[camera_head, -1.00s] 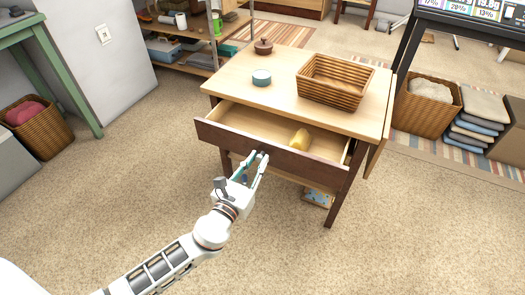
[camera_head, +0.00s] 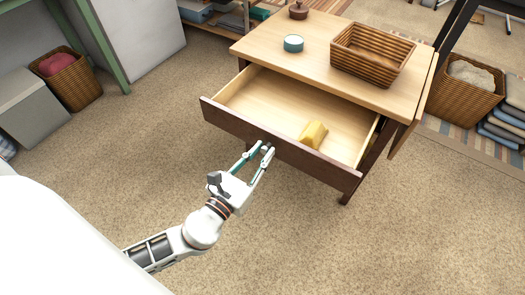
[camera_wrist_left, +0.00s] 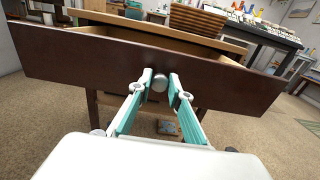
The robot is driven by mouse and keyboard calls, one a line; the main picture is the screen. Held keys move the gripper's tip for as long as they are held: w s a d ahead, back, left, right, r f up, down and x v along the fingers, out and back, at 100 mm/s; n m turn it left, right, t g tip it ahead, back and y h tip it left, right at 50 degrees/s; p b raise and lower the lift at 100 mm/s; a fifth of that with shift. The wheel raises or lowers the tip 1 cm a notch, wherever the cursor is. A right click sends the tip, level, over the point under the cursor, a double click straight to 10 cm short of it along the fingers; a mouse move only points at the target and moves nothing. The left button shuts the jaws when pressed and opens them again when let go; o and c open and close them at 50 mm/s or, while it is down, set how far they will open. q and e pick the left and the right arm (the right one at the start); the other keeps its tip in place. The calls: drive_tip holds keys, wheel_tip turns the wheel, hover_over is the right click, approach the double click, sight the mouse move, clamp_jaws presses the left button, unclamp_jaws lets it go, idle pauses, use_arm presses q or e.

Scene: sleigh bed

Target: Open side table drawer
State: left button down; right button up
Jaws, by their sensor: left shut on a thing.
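The side table (camera_head: 375,92) has a light wood top and a dark-fronted drawer (camera_head: 275,140). The drawer stands pulled well out, showing its pale inside with a yellow block (camera_head: 313,134) in it. My left gripper (camera_head: 262,150) is at the middle of the drawer front. In the left wrist view, its teal-padded fingers (camera_wrist_left: 160,84) are closed around the round metal knob (camera_wrist_left: 160,82) on the dark drawer front (camera_wrist_left: 90,62). In the head view the knob is hidden by the fingers. My right gripper is not in view.
A wicker basket (camera_head: 370,55), a small teal-rimmed tin (camera_head: 293,44) and a brown lidded pot (camera_head: 298,10) stand on the tabletop. A basket (camera_head: 465,88) and folded cloths (camera_head: 502,125) lie at the right. The carpet (camera_head: 290,235) before the drawer is clear.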

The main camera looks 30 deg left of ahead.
use_arm(q)
drive_tip(key=c, duration=1.8)
unclamp_jaws()
drive_tip(key=shift+c, duration=0.2)
wheel_tip(320, 180, up, 10)
